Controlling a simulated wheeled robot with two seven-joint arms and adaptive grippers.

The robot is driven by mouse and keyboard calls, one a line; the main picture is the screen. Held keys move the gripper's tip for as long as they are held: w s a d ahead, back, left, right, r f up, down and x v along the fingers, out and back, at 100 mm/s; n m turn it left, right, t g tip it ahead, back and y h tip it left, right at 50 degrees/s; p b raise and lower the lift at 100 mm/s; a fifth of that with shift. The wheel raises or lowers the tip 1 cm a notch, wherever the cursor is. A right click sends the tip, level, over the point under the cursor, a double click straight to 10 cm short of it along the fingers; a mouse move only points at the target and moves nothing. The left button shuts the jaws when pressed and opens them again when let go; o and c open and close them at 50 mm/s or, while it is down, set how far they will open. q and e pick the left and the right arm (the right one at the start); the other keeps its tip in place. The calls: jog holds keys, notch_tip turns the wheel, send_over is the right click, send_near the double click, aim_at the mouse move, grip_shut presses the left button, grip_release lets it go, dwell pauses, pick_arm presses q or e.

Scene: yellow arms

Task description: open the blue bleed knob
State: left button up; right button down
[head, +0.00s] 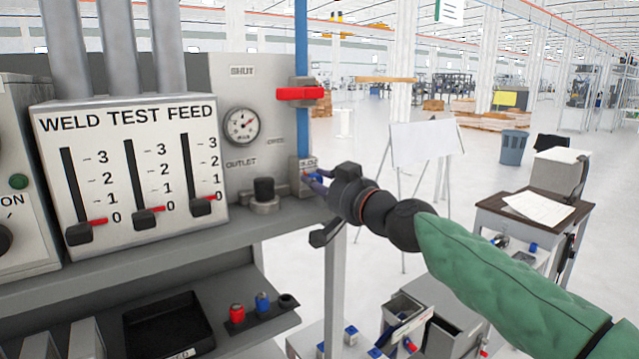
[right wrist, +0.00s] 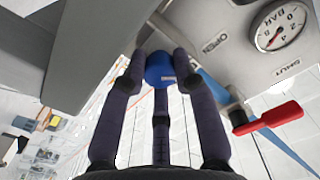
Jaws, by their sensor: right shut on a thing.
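The blue bleed knob (right wrist: 160,68) sits on the grey panel between the fingers of my right gripper (right wrist: 159,70) in the right wrist view. The fingers are shut on it, one on each side, with another dark finger below. In the head view my right gripper (head: 316,181) reaches in from the right to the panel's lower right corner, below the blue pipe (head: 302,45). There the fingers mostly hide the knob, and the small label beside it is hard to read. My left gripper is not in view.
A red lever handle (head: 300,93) crosses the blue pipe above the knob. A pressure gauge (head: 241,126) and a black outlet fitting (head: 264,190) are to the left. The shelf edge (head: 180,245) runs below.

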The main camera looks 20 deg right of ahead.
jog(key=m, duration=0.4)
jog(key=shift+d+r+m, duration=0.1)
jog(key=shift+r+m, duration=0.15)
jog(key=shift+m, duration=0.05)
jog(key=m, duration=0.4)
jog(key=shift+m, duration=0.3)
jog(key=m, duration=0.4)
jog(key=shift+m+p, duration=0.5)
jog(key=shift+m, duration=1.6)
jog(key=shift+f, duration=0.1)
